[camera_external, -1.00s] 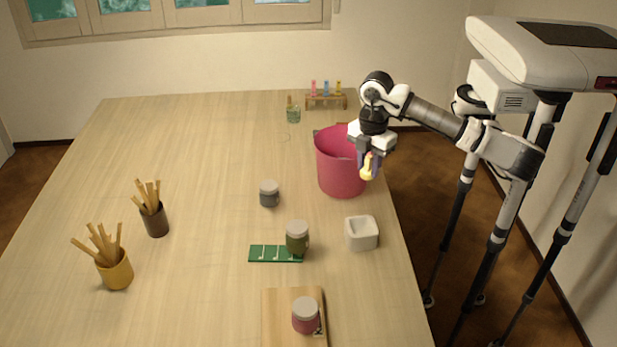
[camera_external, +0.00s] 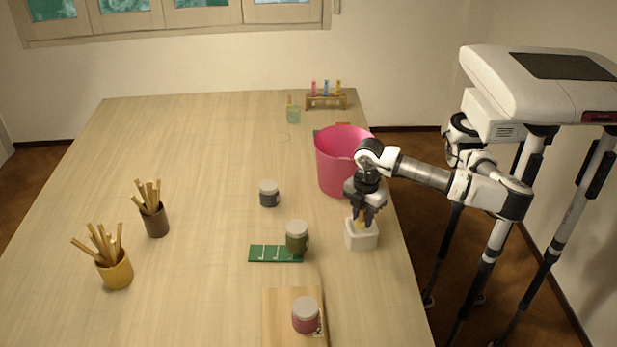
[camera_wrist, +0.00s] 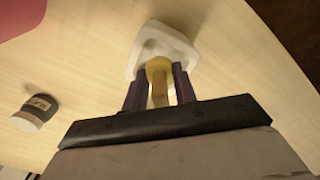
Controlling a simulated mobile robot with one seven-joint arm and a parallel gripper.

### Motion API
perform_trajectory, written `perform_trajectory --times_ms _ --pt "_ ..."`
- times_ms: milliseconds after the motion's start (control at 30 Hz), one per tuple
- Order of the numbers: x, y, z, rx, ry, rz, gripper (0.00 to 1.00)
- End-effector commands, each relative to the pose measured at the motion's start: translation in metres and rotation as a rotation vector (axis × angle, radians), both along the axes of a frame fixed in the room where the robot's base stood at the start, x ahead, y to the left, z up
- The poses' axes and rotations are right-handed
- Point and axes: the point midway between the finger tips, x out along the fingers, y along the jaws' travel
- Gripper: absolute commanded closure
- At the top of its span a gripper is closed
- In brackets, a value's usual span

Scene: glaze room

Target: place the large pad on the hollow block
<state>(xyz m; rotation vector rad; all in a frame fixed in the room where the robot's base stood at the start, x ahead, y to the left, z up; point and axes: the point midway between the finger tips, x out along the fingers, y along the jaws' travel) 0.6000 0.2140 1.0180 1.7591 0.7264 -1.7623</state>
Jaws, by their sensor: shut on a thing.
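The hollow block (camera_external: 362,240) is a white block with an opening in its top, on the table near the right edge. My gripper (camera_external: 365,216) is right above it, pointing down. It is shut on the large pad (camera_wrist: 159,90), a yellow piece with a rounded end between the dark fingers. The pad's end is at the block's opening; I cannot tell whether it touches or sits inside. In the wrist view the white block (camera_wrist: 150,42) shows just beyond the pad, partly hidden by it and the fingers.
A pink bucket (camera_external: 337,165) stands close behind my gripper. To the left are an olive jar (camera_external: 297,238) by a green strip (camera_external: 262,253) and a dark grey jar (camera_external: 269,195). A red jar (camera_external: 305,318) stands on a wooden board (camera_external: 282,312) in front.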

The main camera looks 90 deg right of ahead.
Motion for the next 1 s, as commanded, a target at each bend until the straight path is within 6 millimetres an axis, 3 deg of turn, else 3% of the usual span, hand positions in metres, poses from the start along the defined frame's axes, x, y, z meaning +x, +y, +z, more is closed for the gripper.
perform_trajectory --times_ms 367,400,567,833,1000 --pt "0.000 0.000 -0.006 0.000 -0.001 0.000 0.94" --pt "0.000 0.000 -0.005 0.001 -0.001 0.000 0.70" --pt "0.000 0.000 -0.004 0.001 -0.001 0.000 0.51" --pt "0.000 0.000 -0.003 0.001 -0.001 0.000 0.51" --pt "0.001 0.001 0.009 0.003 -0.004 0.001 0.51"
